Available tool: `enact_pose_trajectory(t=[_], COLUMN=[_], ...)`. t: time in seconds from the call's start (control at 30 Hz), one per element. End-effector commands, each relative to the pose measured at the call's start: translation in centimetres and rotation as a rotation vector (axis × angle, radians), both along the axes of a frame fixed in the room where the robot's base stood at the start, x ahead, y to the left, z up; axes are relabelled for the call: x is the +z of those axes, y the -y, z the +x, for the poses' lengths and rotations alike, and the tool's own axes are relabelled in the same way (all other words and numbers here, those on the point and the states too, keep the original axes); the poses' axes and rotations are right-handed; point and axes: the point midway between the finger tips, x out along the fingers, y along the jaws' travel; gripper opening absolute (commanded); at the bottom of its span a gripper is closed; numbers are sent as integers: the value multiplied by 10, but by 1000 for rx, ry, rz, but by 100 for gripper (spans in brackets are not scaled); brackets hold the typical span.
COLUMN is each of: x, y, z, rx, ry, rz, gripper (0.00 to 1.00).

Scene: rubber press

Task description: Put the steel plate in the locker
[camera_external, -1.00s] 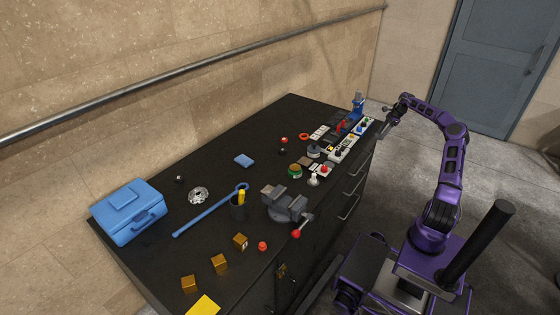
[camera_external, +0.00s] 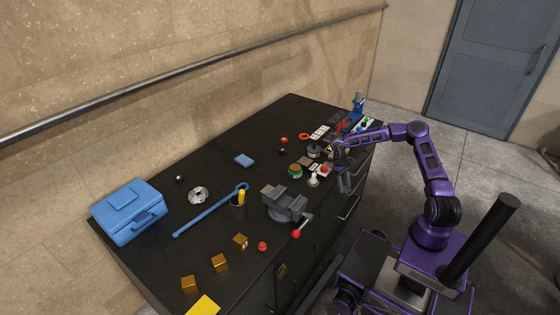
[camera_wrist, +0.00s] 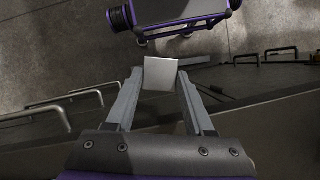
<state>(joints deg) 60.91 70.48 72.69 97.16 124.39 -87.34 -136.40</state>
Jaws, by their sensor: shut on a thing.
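My gripper (camera_external: 343,183) hangs pointing down at the front edge of the black workbench, beside its drawers. In the wrist view my gripper (camera_wrist: 158,75) is shut on the steel plate (camera_wrist: 160,74), a small pale grey square between the fingertips. The plate cannot be made out in the external view. The black bench cabinet (camera_external: 318,225) has drawers with bar handles on its front. No thing is clearly recognisable as the locker; I cannot tell whether it is part of this cabinet.
Drawer handles (camera_wrist: 80,98) show at left in the wrist view, and more at right (camera_wrist: 280,52). Floor is open around my base.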

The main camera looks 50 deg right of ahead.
Motion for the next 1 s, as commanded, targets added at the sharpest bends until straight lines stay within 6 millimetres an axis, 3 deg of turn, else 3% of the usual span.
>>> enact_pose_trajectory(t=[0.03,0.2,0.5,0.93,1.0], x=[4,11,12,13,15], y=[-16,-45,-114,-119,-128], z=[1,1,1,1,-7], rx=[82,251,295,287,296], ry=[0,0,1,2,1], rz=[-2,-1,2,-3,-1], gripper=[0,0,0,0,0])
